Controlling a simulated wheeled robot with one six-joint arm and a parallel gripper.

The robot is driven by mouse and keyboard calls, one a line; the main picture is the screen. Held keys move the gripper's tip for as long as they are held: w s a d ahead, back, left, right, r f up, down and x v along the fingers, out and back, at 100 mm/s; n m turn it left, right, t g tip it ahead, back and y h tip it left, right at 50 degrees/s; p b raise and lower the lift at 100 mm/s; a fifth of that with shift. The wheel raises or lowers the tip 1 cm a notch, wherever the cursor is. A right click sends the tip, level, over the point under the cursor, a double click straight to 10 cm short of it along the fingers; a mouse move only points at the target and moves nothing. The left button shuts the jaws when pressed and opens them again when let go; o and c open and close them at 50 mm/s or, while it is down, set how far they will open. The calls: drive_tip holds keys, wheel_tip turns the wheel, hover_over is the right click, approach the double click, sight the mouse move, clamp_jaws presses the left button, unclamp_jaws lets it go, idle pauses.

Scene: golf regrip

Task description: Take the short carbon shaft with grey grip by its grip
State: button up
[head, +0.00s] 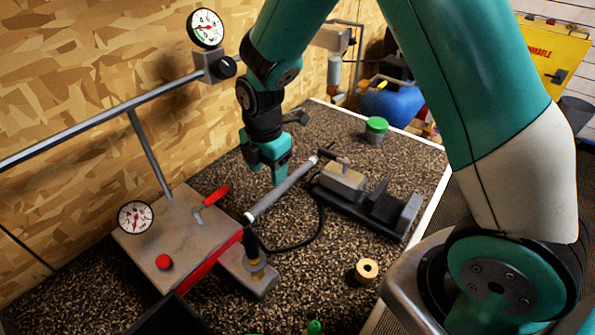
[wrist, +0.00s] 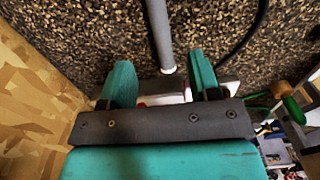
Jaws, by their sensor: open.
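The grey grip (head: 280,189) is a long grey rod slanting from the red-edged metal block up to the right in the head view. A pale ring shows at its upper right end. Bare carbon shaft cannot be made out clearly. My gripper (head: 278,178) points down at the middle of the rod, fingers close to it.
A grey vise (head: 345,182) stands right of the rod, near its upper end. The metal block (head: 180,250) with gauge and red lever lies left. A black cable (head: 318,222) loops nearby. A green-lidded jar (head: 376,127) and a tape roll (head: 366,270) sit on the speckled bench.

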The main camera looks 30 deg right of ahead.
sight(269, 196)
wheel_tip(269, 196, down, 3)
drive_tip(key=shift+s+a+f+p, duration=0.15)
drive_tip(key=shift+f+p, duration=0.45)
drive_tip(key=shift+f, duration=0.7)
drive_tip(key=shift+a+f+p, duration=0.15)
drive_tip(key=shift+f+p, duration=0.4)
drive_tip(key=shift+f, duration=0.75)
clamp_jaws()
